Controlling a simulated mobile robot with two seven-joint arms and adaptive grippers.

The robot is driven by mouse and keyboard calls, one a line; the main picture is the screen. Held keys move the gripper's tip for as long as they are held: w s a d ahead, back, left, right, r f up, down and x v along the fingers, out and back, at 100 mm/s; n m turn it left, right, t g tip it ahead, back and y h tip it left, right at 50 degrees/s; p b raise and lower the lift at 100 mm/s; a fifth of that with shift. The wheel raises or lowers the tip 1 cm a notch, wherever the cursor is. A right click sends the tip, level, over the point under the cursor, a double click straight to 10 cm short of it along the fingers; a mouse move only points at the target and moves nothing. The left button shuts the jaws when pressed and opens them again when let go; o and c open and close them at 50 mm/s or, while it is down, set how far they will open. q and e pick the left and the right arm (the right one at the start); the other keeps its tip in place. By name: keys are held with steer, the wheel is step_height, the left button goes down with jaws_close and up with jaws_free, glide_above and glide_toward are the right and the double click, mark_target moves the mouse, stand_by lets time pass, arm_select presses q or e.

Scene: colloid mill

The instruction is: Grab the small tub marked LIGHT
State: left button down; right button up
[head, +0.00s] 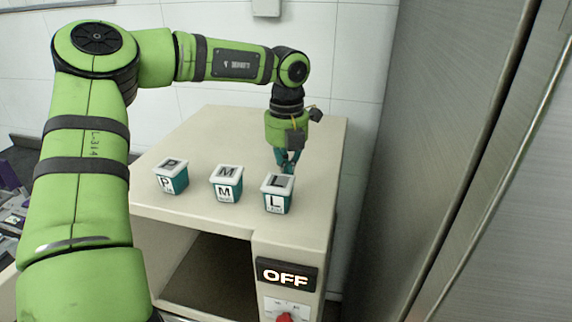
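Three small white-lidded teal tubs stand in a row on the beige machine top. The right one is the L tub (276,197), with a large L on lid and front; the small print below it is too small to read. The M tub (227,185) is in the middle and the P tub (171,177) at the left. My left gripper (287,162) points down just behind the L tub, its teal fingers close to the lid's far edge. The tub stands upright on the top. Whether the fingers are apart is unclear. My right gripper is out of view.
The beige machine (190,208) has an open bay below and an OFF display (286,274) with a red knob (284,317) at its front right. A tall grey metal cabinet (450,150) stands close on the right. The top behind the tubs is clear.

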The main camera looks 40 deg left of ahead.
mark_target(276, 190)
arm_select(q)
steer(key=shift+s, duration=0.1)
steer(key=shift+f, duration=0.1)
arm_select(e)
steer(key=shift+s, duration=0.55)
arm_select(q)
steer(key=shift+d, duration=0.1)
steer(key=s+d+b, duration=0.1)
steer(key=s+b, duration=0.1)
steer(key=s+d+b, duration=0.1)
steer(key=s+b, duration=0.1)
steer(key=s+d+b, duration=0.1)
steer(key=s, duration=0.1)
steer(key=shift+s+d+f+b, duration=0.15)
steer(key=shift+d+b, duration=0.1)
steer(key=shift+b, duration=0.15)
steer(key=shift+s+d, duration=0.15)
steer(key=shift+s, duration=0.15)
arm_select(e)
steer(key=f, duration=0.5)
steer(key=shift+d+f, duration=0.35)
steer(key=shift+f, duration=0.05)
arm_select(q)
steer(key=shift+w+r, duration=0.1)
steer(key=shift+r, duration=0.15)
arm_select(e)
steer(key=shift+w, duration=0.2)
